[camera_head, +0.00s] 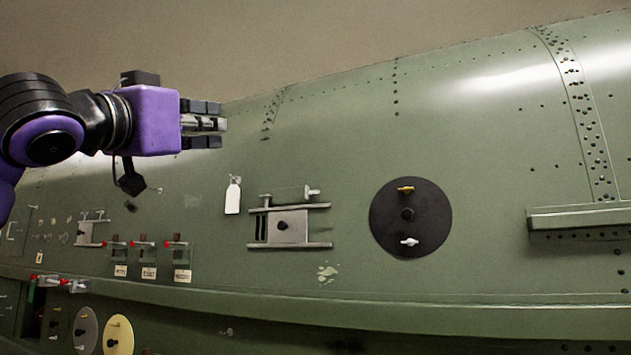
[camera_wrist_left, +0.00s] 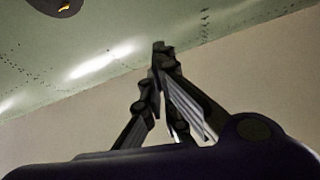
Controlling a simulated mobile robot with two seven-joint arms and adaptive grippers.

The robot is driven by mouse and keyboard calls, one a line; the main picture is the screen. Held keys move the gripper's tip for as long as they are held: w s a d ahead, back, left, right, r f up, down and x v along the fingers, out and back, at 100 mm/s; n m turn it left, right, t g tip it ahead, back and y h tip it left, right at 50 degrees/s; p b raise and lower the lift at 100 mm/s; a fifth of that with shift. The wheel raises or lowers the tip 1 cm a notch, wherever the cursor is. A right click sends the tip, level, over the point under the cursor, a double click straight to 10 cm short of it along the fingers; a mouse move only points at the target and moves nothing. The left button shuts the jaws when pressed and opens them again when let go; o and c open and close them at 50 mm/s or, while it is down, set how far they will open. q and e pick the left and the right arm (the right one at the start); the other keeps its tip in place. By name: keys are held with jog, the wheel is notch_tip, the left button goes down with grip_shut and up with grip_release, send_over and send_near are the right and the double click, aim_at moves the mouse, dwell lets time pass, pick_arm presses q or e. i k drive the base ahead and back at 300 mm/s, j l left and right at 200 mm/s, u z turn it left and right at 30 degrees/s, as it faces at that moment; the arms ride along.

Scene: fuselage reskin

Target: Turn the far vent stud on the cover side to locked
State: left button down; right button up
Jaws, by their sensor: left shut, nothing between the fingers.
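A round black vent disc (camera_head: 432,215) sits on the green fuselage skin, right of the middle in the head view. It carries an orange stud (camera_head: 405,189) near its top, a dark centre knob (camera_head: 407,214) and a white stud (camera_head: 409,241) near its bottom. I cannot tell which stud is locked. My left gripper (camera_head: 222,124) is shut and empty, up and left of the disc and well apart from it. In the left wrist view its fingers (camera_wrist_left: 160,46) are together; the disc's edge (camera_wrist_left: 42,5) and orange stud (camera_wrist_left: 64,8) show at the top left.
A grey sliding cover in rails (camera_head: 290,227) and a white tag (camera_head: 233,196) lie left of the disc. Several red-handled switches (camera_head: 143,244) are lower left. A ledge (camera_head: 580,215) juts out at right. The skin around the disc is clear.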

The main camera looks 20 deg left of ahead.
aim_at(308, 192)
jog(key=i+l, duration=0.1)
jog(key=i, duration=0.8)
